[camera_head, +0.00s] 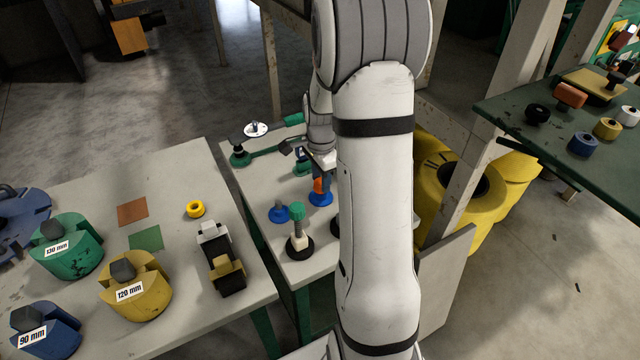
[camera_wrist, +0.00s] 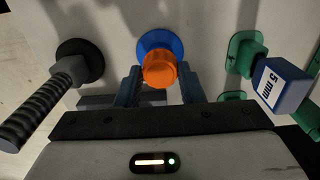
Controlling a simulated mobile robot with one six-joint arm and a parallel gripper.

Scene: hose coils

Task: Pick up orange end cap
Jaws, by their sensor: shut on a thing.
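The orange end cap (camera_head: 319,186) is above a round blue base (camera_head: 320,199) on the small table; in the wrist view the cap (camera_wrist: 160,71) sits in front of the blue disc (camera_wrist: 158,43). My gripper (camera_head: 320,172) is over the cap, pointing down. In the wrist view its two blue-grey fingers (camera_wrist: 159,84) stand on either side of the cap and are shut on it. Whether the cap is clear of the blue base cannot be told. My arm hides part of the table's right side.
A black base with a ribbed handle (camera_wrist: 80,62) and a green piece with a "5 mm" block (camera_wrist: 283,86) flank the gripper. A left table (camera_head: 180,180) holds several labelled blocks.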

